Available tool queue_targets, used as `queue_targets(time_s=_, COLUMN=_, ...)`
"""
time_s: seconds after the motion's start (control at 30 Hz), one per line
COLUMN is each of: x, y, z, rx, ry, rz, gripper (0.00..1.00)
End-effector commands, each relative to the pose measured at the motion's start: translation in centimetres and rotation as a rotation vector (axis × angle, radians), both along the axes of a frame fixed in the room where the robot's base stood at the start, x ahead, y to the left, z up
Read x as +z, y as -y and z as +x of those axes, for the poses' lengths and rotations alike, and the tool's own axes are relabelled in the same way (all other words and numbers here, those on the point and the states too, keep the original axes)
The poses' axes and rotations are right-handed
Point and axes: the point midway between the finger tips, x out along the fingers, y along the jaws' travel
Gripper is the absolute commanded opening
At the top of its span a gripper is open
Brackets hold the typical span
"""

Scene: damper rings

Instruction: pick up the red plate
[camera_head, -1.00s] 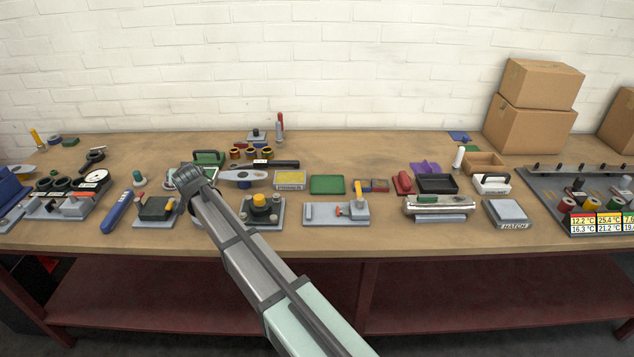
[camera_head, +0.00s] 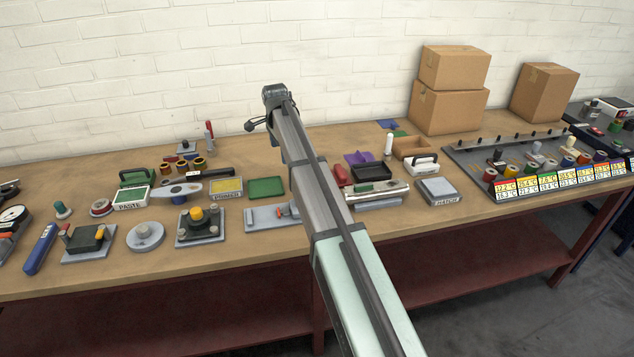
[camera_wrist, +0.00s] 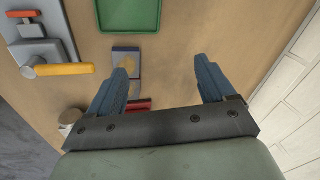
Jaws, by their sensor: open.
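A red piece (camera_wrist: 140,104) shows in the wrist view, partly hidden by the left finger and the palm. I cannot tell whether it is the red plate. A small blue-and-grey block (camera_wrist: 126,62) with a tan patch lies beside it. In the head view my arm hides this spot. My gripper (camera_wrist: 158,66) is open and empty, with bare bench between its blue fingers. In the head view my gripper (camera_head: 258,125) is held up in front of the wall, above the back of the bench.
A green tray (camera_head: 266,188) and a grey clamp board (camera_head: 262,217) lie left of my arm. A red object (camera_head: 340,176), a black tray (camera_head: 371,172) and a metal bar stand right of it. Cardboard boxes (camera_head: 447,107) stand at the back right.

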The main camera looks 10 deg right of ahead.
Motion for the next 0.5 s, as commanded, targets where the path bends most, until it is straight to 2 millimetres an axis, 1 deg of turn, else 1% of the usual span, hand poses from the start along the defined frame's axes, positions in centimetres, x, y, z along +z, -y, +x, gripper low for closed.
queue_targets(time_s=0.03, x=0.6, y=2.7, z=-0.2, rx=-0.067, ry=-0.036, rz=0.014, gripper=0.83)
queue_targets(time_s=0.1, x=1.2, y=5.5, z=-0.9, rx=-0.148, ry=-0.086, rz=0.031, gripper=0.83)
queue_targets(time_s=0.2, x=2.0, y=8.7, z=-1.8, rx=-0.239, ry=-0.142, rz=0.051, gripper=0.83)
queue_targets(time_s=0.3, x=2.6, y=10.7, z=-2.5, rx=-0.303, ry=-0.181, rz=0.062, gripper=0.83)
queue_targets(time_s=0.4, x=2.9, y=11.8, z=-2.9, rx=-0.336, ry=-0.203, rz=0.069, gripper=0.83)
queue_targets(time_s=0.5, x=2.7, y=12.2, z=-3.1, rx=-0.348, ry=-0.211, rz=0.071, gripper=0.83)
